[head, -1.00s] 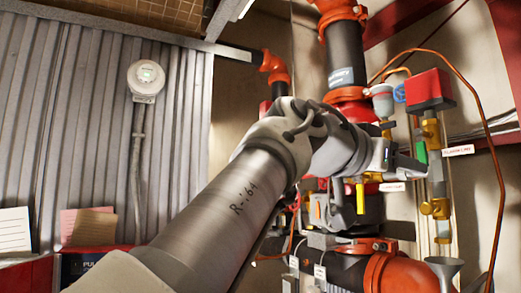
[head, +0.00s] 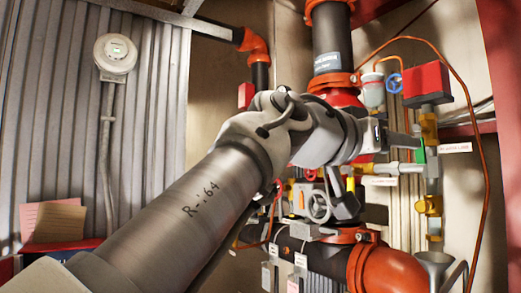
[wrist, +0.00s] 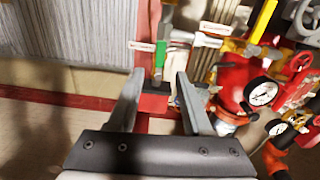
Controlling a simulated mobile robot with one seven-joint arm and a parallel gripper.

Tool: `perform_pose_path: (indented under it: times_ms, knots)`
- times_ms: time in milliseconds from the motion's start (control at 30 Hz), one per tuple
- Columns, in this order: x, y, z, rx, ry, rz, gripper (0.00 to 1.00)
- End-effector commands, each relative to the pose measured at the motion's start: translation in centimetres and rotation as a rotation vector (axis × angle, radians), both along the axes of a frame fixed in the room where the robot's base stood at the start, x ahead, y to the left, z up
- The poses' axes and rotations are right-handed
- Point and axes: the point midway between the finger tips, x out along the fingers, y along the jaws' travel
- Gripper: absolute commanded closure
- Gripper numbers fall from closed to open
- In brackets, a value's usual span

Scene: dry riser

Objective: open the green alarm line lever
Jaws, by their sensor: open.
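The green lever (head: 420,151) sits on the brass and grey alarm line pipework at the right in the head view, below a red box. In the wrist view the green lever (wrist: 160,56) points lengthwise up the picture, just beyond my fingertips and roughly centred between them. My gripper (wrist: 160,74) is open, with nothing between its fingers. In the head view my gripper (head: 402,146) is seen from the side, close to the lever's left; its wrist and fingers hide part of the pipework. I cannot tell whether a finger touches the lever.
A yellow lever (wrist: 262,20) and pressure gauges (wrist: 261,93) lie to the right in the wrist view. The red box (head: 427,83), a copper-coloured tube (head: 478,200) and a large black riser pipe (head: 331,48) crowd the work area. White label tags stick out near the lever.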

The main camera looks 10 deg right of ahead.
Motion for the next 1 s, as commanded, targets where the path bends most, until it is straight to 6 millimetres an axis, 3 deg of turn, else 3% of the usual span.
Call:
perform_pose_path:
  times_ms: [200, 400, 600, 900, 1000]
  knots:
    - [1.8, -4.7, 0.1, 0.003, 0.000, -0.003, 0.50]
    - [3.0, -7.6, 0.1, 0.001, 0.000, -0.003, 0.50]
    - [3.6, -8.8, 0.1, -0.001, 0.000, -0.001, 0.50]
    - [3.7, -9.0, 0.0, -0.002, -0.001, 0.001, 0.50]
    - [3.7, -9.0, 0.0, 0.000, -0.001, 0.001, 0.68]
